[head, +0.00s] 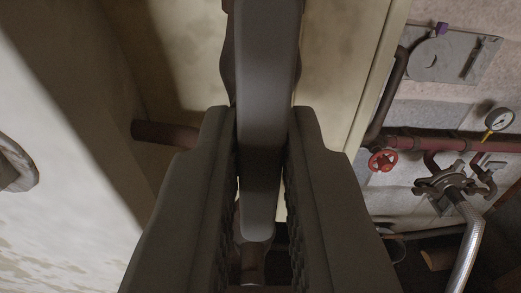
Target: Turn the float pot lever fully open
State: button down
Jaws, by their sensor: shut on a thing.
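A long grey lever (263,60) runs down from the top edge of the head view to the middle, ending in a rounded tip low between the fingers. It appears to be the float pot lever. My gripper (261,125) is shut on it, with one dark finger on each side. The lever's upper end widens near the top edge and its pivot is out of view. I cannot make out the float pot body or how far the lever is turned.
A cream panel (335,60) stands behind the lever. A brown pipe stub (165,134) juts out left of the fingers. At right are a red valve wheel (382,161), a dial gauge (498,119), a red pipe (440,145) and a silver hose (467,250). A pale wall fills the left.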

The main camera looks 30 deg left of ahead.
jog(key=shift+f, duration=0.1)
jog(key=c, duration=1.5)
grip_release()
jog(key=shift+o, duration=0.2)
jog(key=v, duration=1.7)
jog(key=shift+s+d, duration=0.15)
jog(key=shift+d, duration=0.1)
